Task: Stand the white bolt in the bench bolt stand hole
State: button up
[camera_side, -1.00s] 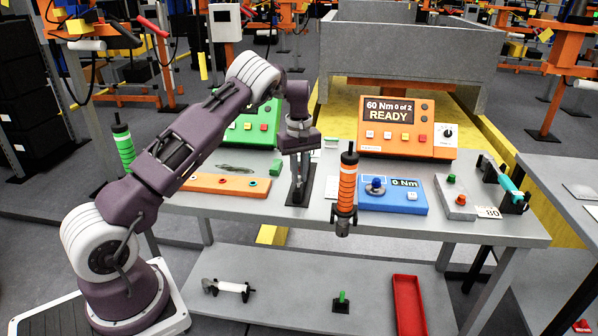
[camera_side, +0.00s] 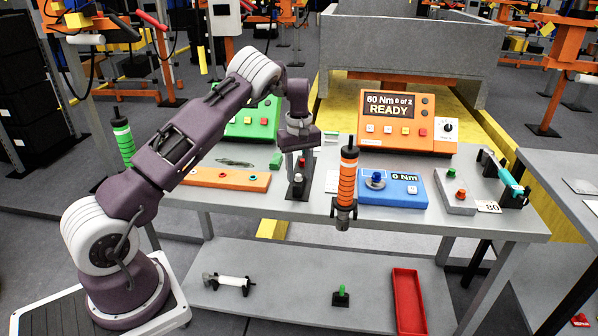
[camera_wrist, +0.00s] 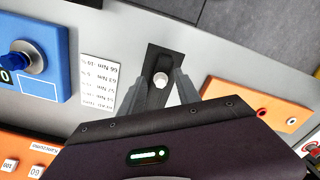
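The white bolt (camera_side: 298,178) stands upright at the black bench bolt stand (camera_side: 291,192), under my gripper (camera_side: 298,160). In the wrist view the white bolt head (camera_wrist: 161,79) shows over the dark stand plate (camera_wrist: 155,55), between the two grey fingers of my gripper (camera_wrist: 166,84). The fingers look spread, with gaps beside the head, and my gripper is above the bolt. The hole itself is hidden under the bolt, so how deep it sits cannot be told. A small red part (camera_side: 302,162) shows behind the bolt.
An orange-banded hanging tool (camera_side: 347,180) is close on the right. A blue 0 Nm box (camera_side: 395,190) stands beyond it, and an orange button strip (camera_side: 225,179) lies left. The orange READY controller (camera_side: 405,122) is behind. A red tray (camera_side: 408,300) sits on the lower shelf.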

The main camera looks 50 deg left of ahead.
aim_at(299, 176)
notch_tip(299, 176, up, 7)
jog(key=shift+f, duration=0.1)
dwell(0.3)
jog(key=s+d+r+m+t+h, duration=0.1)
jog(key=s+d+r+m+t, duration=0.15)
jog(key=s+d+r, duration=0.5)
jog(key=s+d+r+m+t, duration=0.1)
jog(key=s+d+r+m, duration=0.3)
jog(key=d+r, duration=0.55)
jog(key=s+d+m+t, duration=0.1)
jog(key=s+d+m, duration=0.3)
jog(key=s, duration=0.7)
jog(key=s+d+f+m+t+y, duration=0.1)
jog(key=s+d+m, duration=0.3)
jog(key=s, duration=0.7)
jog(key=shift+s, duration=0.25)
